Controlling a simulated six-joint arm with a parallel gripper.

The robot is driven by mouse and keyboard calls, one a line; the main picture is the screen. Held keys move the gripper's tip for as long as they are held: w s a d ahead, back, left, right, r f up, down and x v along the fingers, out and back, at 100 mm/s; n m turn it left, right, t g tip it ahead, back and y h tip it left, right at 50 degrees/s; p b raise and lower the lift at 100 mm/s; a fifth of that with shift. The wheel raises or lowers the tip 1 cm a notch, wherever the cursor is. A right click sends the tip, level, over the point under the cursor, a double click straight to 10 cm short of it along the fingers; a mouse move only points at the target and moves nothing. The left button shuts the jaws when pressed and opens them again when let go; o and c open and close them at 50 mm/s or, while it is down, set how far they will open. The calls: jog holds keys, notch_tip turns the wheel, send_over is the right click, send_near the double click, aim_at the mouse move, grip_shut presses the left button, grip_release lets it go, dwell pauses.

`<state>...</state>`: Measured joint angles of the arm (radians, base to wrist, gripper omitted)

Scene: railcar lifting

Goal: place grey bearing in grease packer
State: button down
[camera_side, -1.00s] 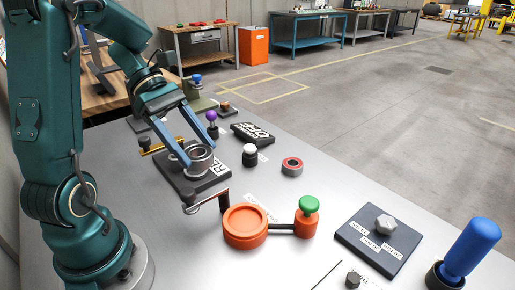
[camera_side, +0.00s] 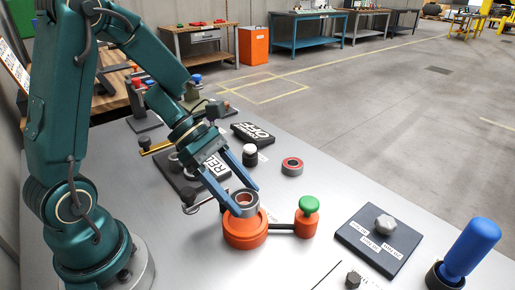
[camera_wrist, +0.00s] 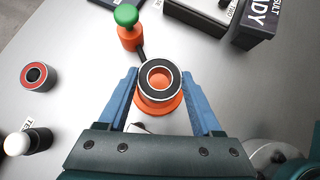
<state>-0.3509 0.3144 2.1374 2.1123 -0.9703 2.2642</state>
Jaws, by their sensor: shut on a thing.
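The grease packer is an orange round cup (camera_side: 245,236) joined by a dark rod to an orange post with a green knob (camera_side: 309,205). The bearing is over the cup, and I cannot tell whether it touches it. In the wrist view the bearing (camera_wrist: 160,67) sits between the fingers (camera_wrist: 160,88) and overlaps the orange cup (camera_wrist: 157,104) below.
A second bearing with a red ring (camera_side: 292,166) lies on the grey table. A dark slab with a silver knob (camera_side: 384,222) and a blue handle (camera_side: 471,247) are at the right.

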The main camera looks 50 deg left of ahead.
jog(key=shift+f, duration=1.9)
jog(key=shift+f, duration=0.15)
